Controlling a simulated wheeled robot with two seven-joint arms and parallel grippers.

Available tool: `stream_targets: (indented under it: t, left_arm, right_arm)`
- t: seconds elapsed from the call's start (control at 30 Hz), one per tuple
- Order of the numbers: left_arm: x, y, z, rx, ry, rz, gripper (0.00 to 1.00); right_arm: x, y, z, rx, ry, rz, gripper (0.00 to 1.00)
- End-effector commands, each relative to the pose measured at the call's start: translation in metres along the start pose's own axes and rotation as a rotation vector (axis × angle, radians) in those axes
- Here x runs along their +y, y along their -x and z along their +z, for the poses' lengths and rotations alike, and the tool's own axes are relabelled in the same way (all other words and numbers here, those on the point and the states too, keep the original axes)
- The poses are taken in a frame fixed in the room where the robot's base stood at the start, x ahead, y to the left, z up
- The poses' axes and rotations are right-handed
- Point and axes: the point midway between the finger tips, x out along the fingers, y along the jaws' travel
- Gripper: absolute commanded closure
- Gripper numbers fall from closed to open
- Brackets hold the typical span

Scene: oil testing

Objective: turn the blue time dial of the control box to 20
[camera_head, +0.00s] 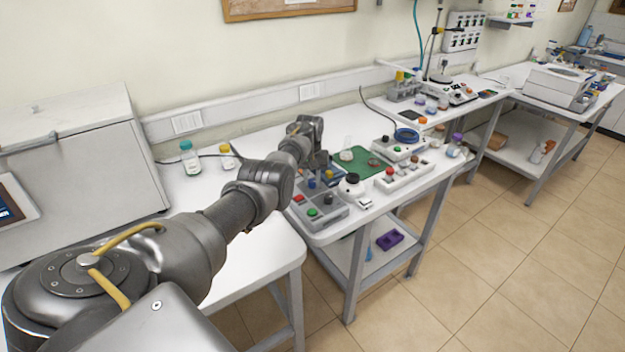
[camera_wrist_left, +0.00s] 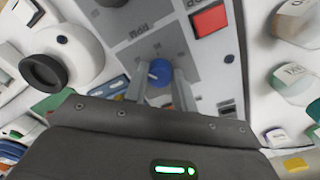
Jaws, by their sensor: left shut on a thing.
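The control box (camera_head: 333,214) is a grey panel near the table's front left edge. It also fills the upper middle of the left wrist view (camera_wrist_left: 185,47). Its blue time dial (camera_wrist_left: 160,72) has a white pointer mark; the number it points to is too small to read. My left gripper (camera_wrist_left: 161,80) has a finger on each side of the dial and is shut on it. In the head view my left gripper (camera_head: 316,165) reaches down over the box's back part, and the blue dial (camera_head: 311,184) shows just below it. My right gripper is not in view.
The box also carries a red button (camera_head: 298,198), a green button (camera_head: 312,212) and a black knob (camera_head: 328,200). A white round device (camera_head: 352,188) with a black cap stands close to the right. A green mat (camera_head: 350,167) lies behind. Bottles (camera_head: 190,160) stand at the left.

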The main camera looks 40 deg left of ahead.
Motion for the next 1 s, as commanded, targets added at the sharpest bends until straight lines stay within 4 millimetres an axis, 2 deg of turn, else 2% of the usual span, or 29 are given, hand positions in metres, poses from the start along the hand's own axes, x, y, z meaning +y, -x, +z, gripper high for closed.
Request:
stream_targets:
  t: [0.13, 0.47, 1.0]
  left_arm:
    - [-0.001, 0.001, 0.0, -0.005, -0.062, 0.001, 0.96]
    - [-0.001, 0.0, -0.001, -0.015, -0.333, 0.001, 0.96]
    - [-0.002, -0.001, -0.002, -0.032, -0.807, 0.0, 0.96]
  right_arm:
    - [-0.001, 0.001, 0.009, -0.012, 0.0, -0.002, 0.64]
    - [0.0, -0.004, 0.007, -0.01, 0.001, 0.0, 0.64]
    - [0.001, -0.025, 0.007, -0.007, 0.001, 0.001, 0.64]
